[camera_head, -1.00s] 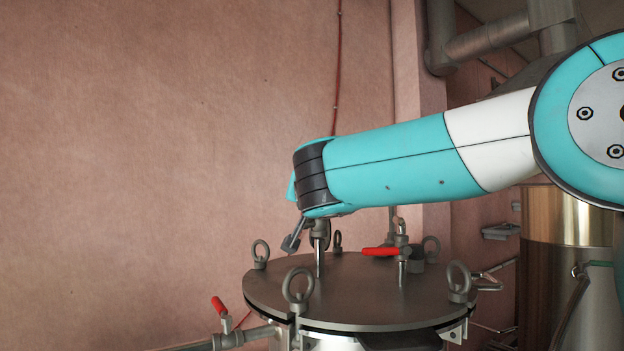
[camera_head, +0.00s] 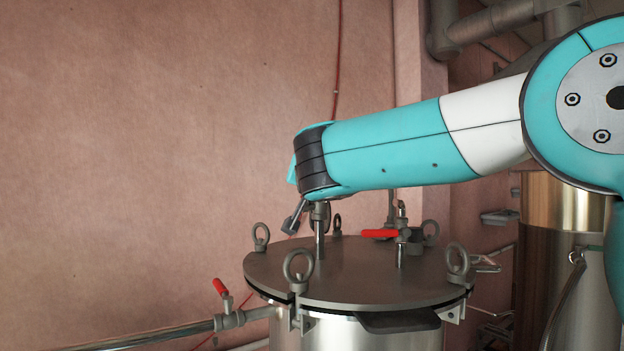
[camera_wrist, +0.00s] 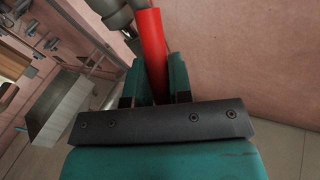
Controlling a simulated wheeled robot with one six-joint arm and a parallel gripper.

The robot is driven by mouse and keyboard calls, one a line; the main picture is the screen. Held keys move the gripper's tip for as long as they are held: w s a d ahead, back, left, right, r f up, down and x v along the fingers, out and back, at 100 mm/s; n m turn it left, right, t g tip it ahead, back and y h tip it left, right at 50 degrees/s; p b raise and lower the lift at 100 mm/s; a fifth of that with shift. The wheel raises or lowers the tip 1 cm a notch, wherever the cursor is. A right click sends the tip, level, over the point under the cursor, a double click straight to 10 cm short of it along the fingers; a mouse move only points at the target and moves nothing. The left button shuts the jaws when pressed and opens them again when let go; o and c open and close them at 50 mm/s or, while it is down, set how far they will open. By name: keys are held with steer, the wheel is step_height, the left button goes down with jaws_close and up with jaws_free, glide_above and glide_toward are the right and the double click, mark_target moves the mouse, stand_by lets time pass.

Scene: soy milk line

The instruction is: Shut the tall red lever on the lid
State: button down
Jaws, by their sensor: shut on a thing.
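The tall red lever (camera_wrist: 151,52) shows in the wrist view as a straight red bar. It stands between the two green fingers of my gripper (camera_wrist: 153,82), which is shut on it. Its upper end meets a grey valve body (camera_wrist: 115,18). There, a valve on a thin upright pipe (camera_head: 320,228) rises from the round grey lid (camera_head: 345,280), right under my wrist.
A second red lever (camera_head: 379,234) lies level on another valve at the lid's right. Several eye bolts (camera_head: 299,269) ring the lid. A small red-handled valve (camera_head: 221,289) sits on a side pipe at the left. A shiny tank (camera_head: 560,215) stands at the right.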

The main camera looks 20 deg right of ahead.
steer(key=s+f+m+t+h+b, duration=0.1)
steer(key=m+t+b, duration=0.1)
steer(key=b, duration=0.7)
steer(key=s+d+f+m+t+h+b, duration=0.1)
steer(key=f+m+t+b, duration=0.1)
steer(key=b, duration=0.8)
steer(key=shift+s+f+h, duration=0.1)
steer(key=shift+s+h, duration=0.2)
steer(key=shift+s, duration=0.05)
steer(key=shift+t+b, duration=0.3)
steer(key=c, duration=1)
jaws_free()
steer(key=shift+c, duration=0.2)
steer(key=shift+r, duration=0.25)
step_height(320, 180, up, 20)
steer(key=p, duration=0.9)
steer(key=shift+f, duration=0.15)
